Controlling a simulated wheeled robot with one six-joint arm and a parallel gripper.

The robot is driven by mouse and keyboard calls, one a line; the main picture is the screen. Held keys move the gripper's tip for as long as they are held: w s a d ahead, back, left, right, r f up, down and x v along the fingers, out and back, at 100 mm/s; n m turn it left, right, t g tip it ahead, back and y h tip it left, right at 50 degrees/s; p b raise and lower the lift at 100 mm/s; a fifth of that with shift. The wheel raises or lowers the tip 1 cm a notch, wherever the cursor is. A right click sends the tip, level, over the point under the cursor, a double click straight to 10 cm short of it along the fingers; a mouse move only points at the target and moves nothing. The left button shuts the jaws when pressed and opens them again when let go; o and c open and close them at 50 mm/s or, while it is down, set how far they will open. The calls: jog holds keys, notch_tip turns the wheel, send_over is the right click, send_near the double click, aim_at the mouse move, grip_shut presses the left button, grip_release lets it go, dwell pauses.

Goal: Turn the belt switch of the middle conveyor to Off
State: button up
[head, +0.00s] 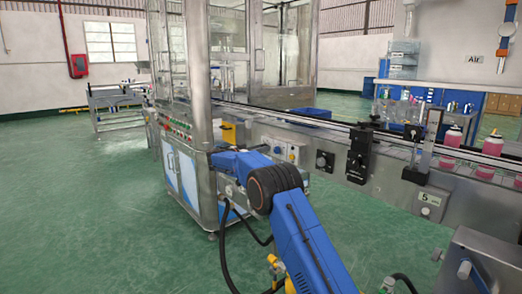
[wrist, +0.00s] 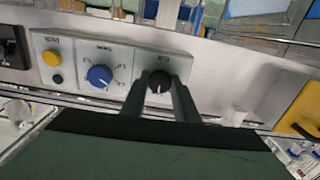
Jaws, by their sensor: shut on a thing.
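A black belt switch knob (wrist: 158,86) sits at the right end of a pale control panel (wrist: 122,62) in the wrist view. A white mark on it points down in the picture. My gripper (wrist: 160,78) is shut on the knob, one finger on each side. The label above the knob is too small to read. In the head view the panel (head: 290,144) is on the side of the conveyor (head: 330,138), beyond my arm. My gripper is not clearly visible there.
A blue dial (wrist: 99,76), a yellow button (wrist: 51,57) and a dark green button (wrist: 57,79) are left of the knob. A yellow box (wrist: 300,112) is at the right. Pink bottles (head: 452,136) stand on the conveyor. Green floor (head: 110,220) is open at the left.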

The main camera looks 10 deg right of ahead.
jog(key=n, duration=0.9)
jog(key=shift+a+n, duration=0.1)
jog(key=shift+n, duration=0.3)
dwell(0.4)
jog(key=o, duration=1.1)
jog(key=shift+c, duration=0.2)
jog(key=v, duration=1.7)
jog(key=shift+s+a, duration=0.15)
jog(key=shift+a, duration=0.05)
